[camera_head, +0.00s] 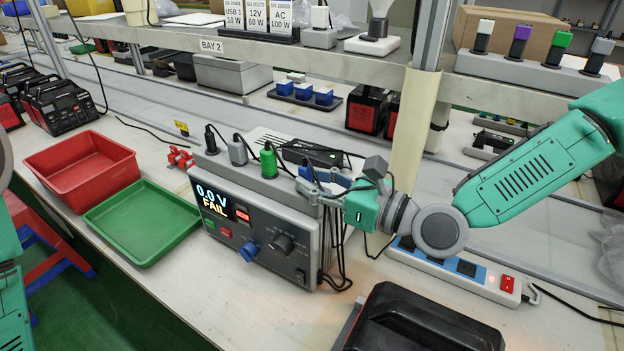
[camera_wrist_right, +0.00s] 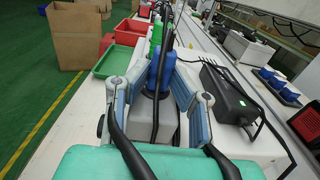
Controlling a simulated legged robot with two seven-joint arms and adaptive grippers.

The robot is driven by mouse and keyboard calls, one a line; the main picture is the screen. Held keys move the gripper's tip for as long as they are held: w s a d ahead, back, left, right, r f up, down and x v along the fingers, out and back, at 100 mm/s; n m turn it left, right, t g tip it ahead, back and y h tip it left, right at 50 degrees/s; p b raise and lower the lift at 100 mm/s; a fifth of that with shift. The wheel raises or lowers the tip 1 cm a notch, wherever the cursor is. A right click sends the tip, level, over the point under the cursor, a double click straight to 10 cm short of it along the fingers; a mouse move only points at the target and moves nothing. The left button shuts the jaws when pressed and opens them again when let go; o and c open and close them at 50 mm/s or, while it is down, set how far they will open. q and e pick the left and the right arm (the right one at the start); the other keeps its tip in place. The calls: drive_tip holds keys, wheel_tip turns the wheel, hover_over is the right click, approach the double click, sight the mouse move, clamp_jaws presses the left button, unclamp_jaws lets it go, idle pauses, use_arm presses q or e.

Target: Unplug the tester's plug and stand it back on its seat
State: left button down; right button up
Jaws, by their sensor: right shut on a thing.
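The tester (camera_head: 250,235) is a grey box on the bench, its display reading 0.0 V and FAIL. A row of plugs stands along its top: a black plug (camera_head: 211,140), a grey plug (camera_head: 238,151) and a green plug (camera_head: 268,161). At the right end of the row is a blue plug, clearest in the right wrist view (camera_wrist_right: 158,70), upright on a grey block (camera_wrist_right: 158,118). My right gripper (camera_head: 312,175) has its fingers on both sides of the blue plug, shut on it; whether the plug is raised cannot be told. My left gripper is out of view.
A red tray (camera_head: 82,165) and a green tray (camera_head: 145,222) lie left of the tester. A power strip (camera_head: 455,268) with a red switch lies to the right. A black case (camera_head: 425,322) is in front. A black adapter (camera_head: 312,152) and loose cables are behind the gripper.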

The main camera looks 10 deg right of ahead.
drive_tip(key=o, duration=1)
drive_tip(key=shift+c, duration=0.2)
drive_tip(key=shift+d, duration=0.1)
drive_tip(key=v, duration=1.2)
drive_tip(key=shift+f, duration=0.1)
